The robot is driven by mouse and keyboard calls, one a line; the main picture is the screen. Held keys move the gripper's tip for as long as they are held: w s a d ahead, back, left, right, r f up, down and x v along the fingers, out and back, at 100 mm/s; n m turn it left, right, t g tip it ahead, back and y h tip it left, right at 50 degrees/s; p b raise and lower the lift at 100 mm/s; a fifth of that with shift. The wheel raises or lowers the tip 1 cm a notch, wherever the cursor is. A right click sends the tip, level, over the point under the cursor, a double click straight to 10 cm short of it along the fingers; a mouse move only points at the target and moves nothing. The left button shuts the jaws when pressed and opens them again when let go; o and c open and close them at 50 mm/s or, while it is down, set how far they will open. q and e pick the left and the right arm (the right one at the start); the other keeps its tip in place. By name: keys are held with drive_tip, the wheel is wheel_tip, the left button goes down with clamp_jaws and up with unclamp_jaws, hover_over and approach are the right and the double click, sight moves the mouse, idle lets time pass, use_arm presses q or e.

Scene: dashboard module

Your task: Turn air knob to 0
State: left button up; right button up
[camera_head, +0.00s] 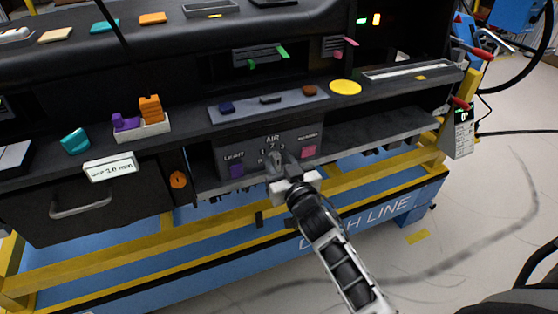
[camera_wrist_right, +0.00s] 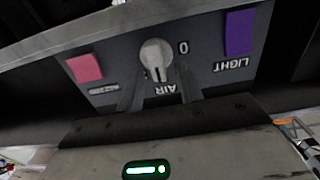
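The air knob (camera_wrist_right: 156,58) is a round pale grey dial on the dark control panel (camera_head: 228,156), with the AIR label beside it. In the right wrist view the labels are upside down, a 0 stands to the right of the knob, and the knob's narrow grip and dark mark point down toward AIR. My right gripper (camera_wrist_right: 159,86) is open, its two fingers apart at the knob's lower side; I cannot tell whether they touch it. In the head view the right gripper (camera_head: 283,162) is in front of the panel and largely covers the knob. My left gripper is not in view.
A purple block (camera_head: 237,171) by LIGHT and a pink block (camera_head: 308,152) flank the knob. The shelf above holds a yellow disc (camera_head: 345,87) and small coloured parts. An orange knob (camera_head: 178,180) is at left. A yellow rail (camera_head: 120,252) runs below.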

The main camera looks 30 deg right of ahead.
drive_tip(key=shift+w, duration=0.1)
drive_tip(key=shift+r, duration=0.1)
clamp_jaws()
drive_tip(key=shift+n, duration=0.3)
drive_tip(key=n, duration=0.3)
drive_tip(key=shift+a+n, duration=0.3)
drive_tip(key=shift+a, duration=0.05)
drive_tip(key=n, duration=0.4)
drive_tip(key=shift+a+f+n+b, duration=0.2)
drive_tip(key=shift+a+n+b, duration=0.1)
drive_tip(key=shift+b, duration=0.05)
drive_tip(key=shift+a+f+n+b, duration=0.1)
drive_tip(key=shift+f+n+b, duration=0.2)
drive_tip(key=shift+n, duration=1.2)
drive_tip(key=shift+a+f+n+b, duration=0.1)
drive_tip(key=shift+n+b, duration=0.3)
drive_tip(key=shift+n, duration=1.1)
drive_tip(key=shift+f+n+b, duration=0.15)
drive_tip(key=shift+n+b, duration=0.2)
drive_tip(key=shift+n, duration=1.15)
